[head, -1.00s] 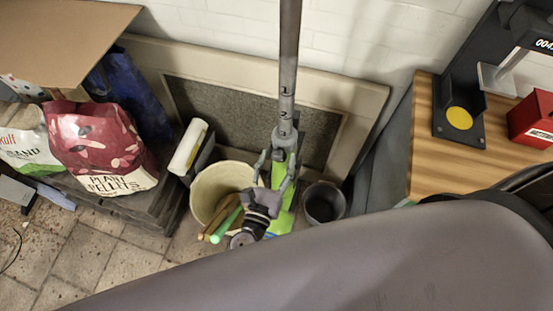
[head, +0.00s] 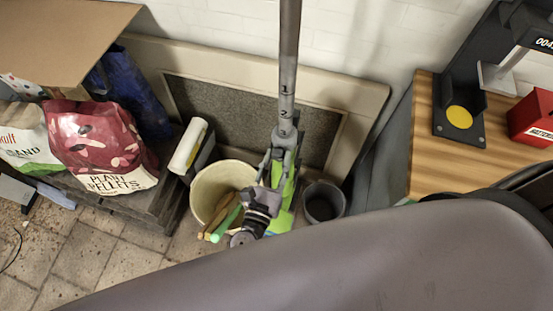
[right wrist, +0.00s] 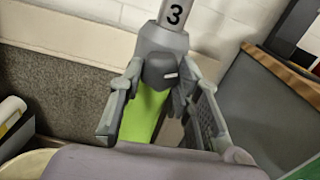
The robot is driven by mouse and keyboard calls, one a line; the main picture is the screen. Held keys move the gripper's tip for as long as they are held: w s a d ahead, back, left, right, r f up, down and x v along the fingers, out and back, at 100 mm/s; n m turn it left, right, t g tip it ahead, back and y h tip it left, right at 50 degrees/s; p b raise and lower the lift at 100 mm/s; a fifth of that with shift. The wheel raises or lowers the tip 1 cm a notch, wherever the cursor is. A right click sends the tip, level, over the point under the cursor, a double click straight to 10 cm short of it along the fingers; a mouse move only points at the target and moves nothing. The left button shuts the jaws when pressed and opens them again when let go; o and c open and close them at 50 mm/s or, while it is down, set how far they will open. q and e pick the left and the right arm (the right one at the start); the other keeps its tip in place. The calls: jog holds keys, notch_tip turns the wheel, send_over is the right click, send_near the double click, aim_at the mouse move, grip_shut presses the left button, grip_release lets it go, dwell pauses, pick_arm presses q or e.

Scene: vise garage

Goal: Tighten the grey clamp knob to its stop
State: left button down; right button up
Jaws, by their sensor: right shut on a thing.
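The grey clamp knob (right wrist: 160,70) shows in the right wrist view as a dark rounded piece with a short white mark on its right side. It sits at the foot of a grey pole (head: 288,80) numbered 1, 2, 3, over a bright green part (right wrist: 144,112). My right gripper (right wrist: 158,78) has one finger on each side of the knob and is shut on it. In the head view my right gripper (head: 278,158) is at the pole's lower end, where its fingers largely hide the knob. My left gripper is in neither view.
A cream bucket (head: 205,180) holding sticks stands left of the gripper, and a dark pot (head: 323,203) stands right. A wooden bench (head: 455,165) is at right. Bags of pellets (head: 95,140) lie on a dark stand at left. A pale-framed panel (head: 350,90) stands behind.

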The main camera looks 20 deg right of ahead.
jog(key=shift+m, duration=0.3)
jog(key=shift+m+b, duration=0.6)
jog(key=shift+m, duration=0.6)
jog(key=m+b, duration=0.1)
jog(key=m, duration=0.2)
jog(key=shift+a+f+m+b, duration=0.1)
jog(key=shift+m+b, duration=0.2)
jog(key=shift+m, duration=0.1)
jog(key=m+b, duration=0.3)
jog(key=m, duration=0.2)
jog(key=shift+w, duration=0.1)
jog(key=m+b, duration=0.5)
jog(key=m, duration=0.1)
jog(key=shift+m, duration=0.4)
jog(key=m+b, duration=0.3)
jog(key=shift+r+m+b, duration=0.3)
jog(key=shift+m+b, duration=1)
